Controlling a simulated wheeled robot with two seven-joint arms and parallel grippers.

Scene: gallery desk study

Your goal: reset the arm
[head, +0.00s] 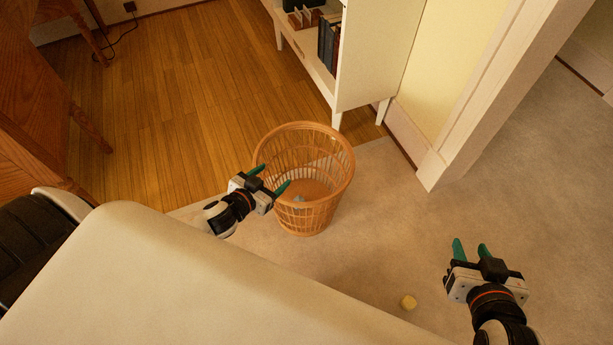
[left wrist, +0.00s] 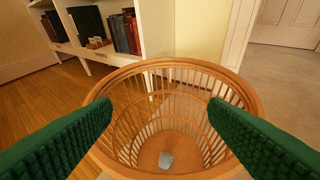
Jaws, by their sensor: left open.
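My left gripper (head: 270,178) is open, its green fingers apart and empty, at the near left side of an orange-brown wicker basket (head: 338,190). In the left wrist view the two fingers frame the basket (left wrist: 172,65), whose open top faces the camera. A small pale grey lump (left wrist: 166,160) lies on the basket floor; it also shows in the head view (head: 299,199). My right gripper (head: 471,246) is open and empty over the grey carpet at the lower right, with its fingers pointing up the picture.
A white bookshelf (head: 365,55) with books stands behind the basket. A white door frame (head: 480,100) rises at right. Wooden furniture (head: 35,110) and a black chair (head: 35,245) stand at left.

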